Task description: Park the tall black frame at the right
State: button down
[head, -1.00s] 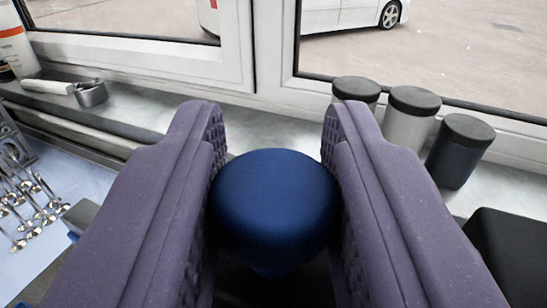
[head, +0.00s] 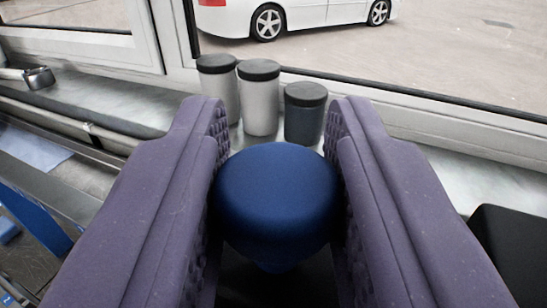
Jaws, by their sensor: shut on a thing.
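My gripper (head: 278,190) has two purple padded fingers shut on a round dark blue knob (head: 277,195). The knob sits between the fingers, its top facing me. Below the knob the view is dark, and the fingers hide most of what it joins. A black block-like part (head: 515,250) shows at the lower right edge. It may belong to the tall black frame, but I cannot tell. No full frame shows.
Several lidded canisters, among them a dark one (head: 304,115), stand on the windowsill (head: 400,155) beyond my gripper. A small metal pan (head: 38,77) lies at the sill's left. Blue and grey racking (head: 40,220) is at lower left. A white car (head: 300,18) is outside.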

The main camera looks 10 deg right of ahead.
jog(key=s+d, duration=0.3)
jog(key=d, duration=0.2)
jog(key=shift+s+d+r, duration=0.2)
jog(key=shift+s+r, duration=0.05)
jog(key=c, duration=1)
grip_release()
jog(key=shift+d, duration=0.1)
jog(key=shift+o, duration=0.7)
jog(key=shift+d, duration=0.1)
jog(key=shift+s, duration=0.1)
jog(key=shift+f, duration=0.1)
jog(key=s+a, duration=0.1)
jog(key=s, duration=0.6)
jog(key=shift+s+a, duration=0.3)
jog(key=shift+a, duration=0.1)
